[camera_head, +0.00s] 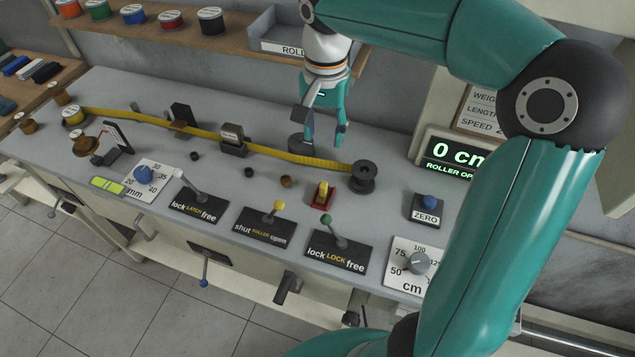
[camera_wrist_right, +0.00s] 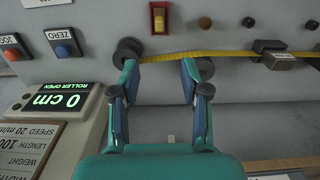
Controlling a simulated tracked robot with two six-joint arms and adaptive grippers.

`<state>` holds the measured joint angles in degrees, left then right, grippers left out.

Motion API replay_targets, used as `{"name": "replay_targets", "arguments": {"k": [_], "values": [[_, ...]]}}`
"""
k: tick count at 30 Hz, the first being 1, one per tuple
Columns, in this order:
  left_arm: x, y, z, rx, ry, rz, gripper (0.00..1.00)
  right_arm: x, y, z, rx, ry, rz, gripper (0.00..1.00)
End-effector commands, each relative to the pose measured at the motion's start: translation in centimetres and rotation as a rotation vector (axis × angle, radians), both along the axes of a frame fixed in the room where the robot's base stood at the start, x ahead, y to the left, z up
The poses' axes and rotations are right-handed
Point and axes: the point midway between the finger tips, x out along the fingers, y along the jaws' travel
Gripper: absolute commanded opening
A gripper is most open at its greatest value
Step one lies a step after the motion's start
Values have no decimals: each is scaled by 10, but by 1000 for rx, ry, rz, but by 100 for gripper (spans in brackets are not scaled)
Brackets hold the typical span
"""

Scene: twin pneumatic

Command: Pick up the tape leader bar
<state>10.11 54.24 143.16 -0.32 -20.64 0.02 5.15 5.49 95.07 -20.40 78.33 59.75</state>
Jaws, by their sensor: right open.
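A yellow tape (camera_head: 283,155) runs across the grey bench from the reel (camera_head: 73,115) at the far left to a black flanged spool (camera_head: 363,177). I cannot pick out a separate leader bar on the tape; its end is at the spool. My right gripper (camera_head: 325,141) points down, open and empty, above the bench just behind the tape and left of the spool. In the right wrist view its fingers (camera_wrist_right: 158,72) are spread, with the tape (camera_wrist_right: 165,56) crossing beyond the tips. The spool (camera_wrist_right: 129,48) shows near one fingertip. My left gripper is out of view.
The tape passes a dark upright guide (camera_head: 181,117) and a small block (camera_head: 231,139). In front stand the latch, roller and lock levers (camera_head: 336,233), a red-based yellow switch (camera_head: 322,196) and the blue ZERO button (camera_head: 429,202). A display (camera_head: 457,157) reads 0 cm, roller open.

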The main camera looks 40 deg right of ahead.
Motion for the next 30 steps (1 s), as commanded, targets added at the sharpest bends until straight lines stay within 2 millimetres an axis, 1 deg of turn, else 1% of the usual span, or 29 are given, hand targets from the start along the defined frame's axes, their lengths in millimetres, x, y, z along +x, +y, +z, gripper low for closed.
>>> {"name": "replay_targets", "arguments": {"k": [2, 5, 15, 18, 21, 26, 30], "values": [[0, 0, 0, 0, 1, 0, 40, -3, -3, -6, 0, 2, -9, 46], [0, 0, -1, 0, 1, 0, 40, -6, -6, -19, 0, 4, -17, 46], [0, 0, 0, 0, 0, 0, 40, -10, -9, -90, 1, 5, -29, 46], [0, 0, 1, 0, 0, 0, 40, -10, -10, -104, -1, 3, -30, 46], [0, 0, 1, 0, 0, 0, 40, -10, -10, -113, 0, 2, -29, 46], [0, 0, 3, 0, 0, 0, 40, -9, -9, -120, 0, 1, -29, 46], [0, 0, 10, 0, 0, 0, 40, -9, -8, -137, 1, 5, -30, 46]]}}
